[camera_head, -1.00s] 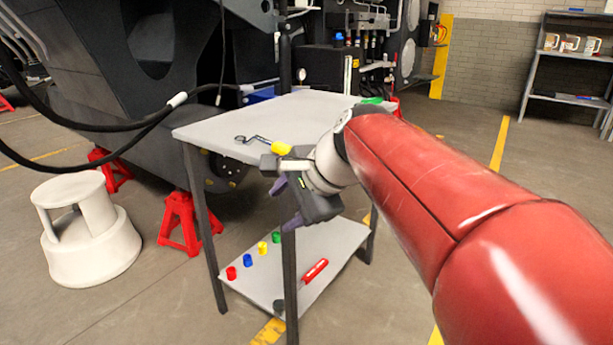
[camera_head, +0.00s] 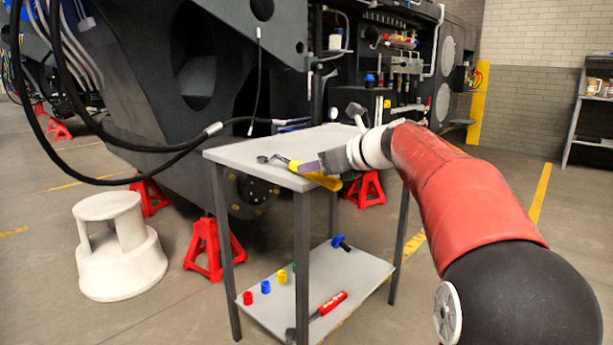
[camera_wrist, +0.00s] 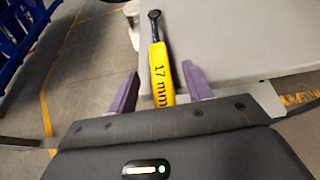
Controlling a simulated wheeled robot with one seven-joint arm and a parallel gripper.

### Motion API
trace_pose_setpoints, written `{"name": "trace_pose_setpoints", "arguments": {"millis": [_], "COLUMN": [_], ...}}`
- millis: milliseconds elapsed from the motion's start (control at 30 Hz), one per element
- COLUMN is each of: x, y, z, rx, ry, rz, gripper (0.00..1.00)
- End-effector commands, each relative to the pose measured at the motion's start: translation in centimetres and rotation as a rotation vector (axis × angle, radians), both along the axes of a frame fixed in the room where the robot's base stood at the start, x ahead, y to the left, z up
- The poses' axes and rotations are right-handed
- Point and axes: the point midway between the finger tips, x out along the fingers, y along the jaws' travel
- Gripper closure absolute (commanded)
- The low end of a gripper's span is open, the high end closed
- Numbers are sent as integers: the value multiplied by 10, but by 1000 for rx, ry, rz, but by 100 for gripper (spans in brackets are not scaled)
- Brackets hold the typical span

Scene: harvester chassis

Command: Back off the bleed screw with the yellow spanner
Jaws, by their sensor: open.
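The yellow spanner (camera_head: 326,181) lies on the grey cart's top (camera_head: 240,152), its dark ring end on the surface and its yellow handle reaching past the edge. In the wrist view the spanner (camera_wrist: 161,72) shows "17 mm" on its handle. My gripper (camera_wrist: 160,82) is open, its purple fingers on either side of the handle, with a gap visible on both sides. In the head view a purple finger of my gripper (camera_head: 309,167) overlaps the handle near the cart's edge. I cannot make out the bleed screw on the dark chassis (camera_head: 160,80).
Under the top, a lower shelf (camera_head: 350,272) holds small coloured caps and a red-handled tool (camera_head: 331,303). A white step stool (camera_head: 118,250) and red jack stands (camera_head: 216,248) are at left. Black hoses (camera_head: 150,147) hang before the chassis.

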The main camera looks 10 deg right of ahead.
Motion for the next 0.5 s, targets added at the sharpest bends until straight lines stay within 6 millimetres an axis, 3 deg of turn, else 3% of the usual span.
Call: {"name": "trace_pose_setpoints", "arguments": {"millis": [100,367,500], "x": [9,11,11], "y": [7,8,8], "z": [-5,-5,-5], "rx": [0,-1,-1], "ry": [0,-1,-1], "rz": [1,0,0], "gripper": [50,50,68]}}
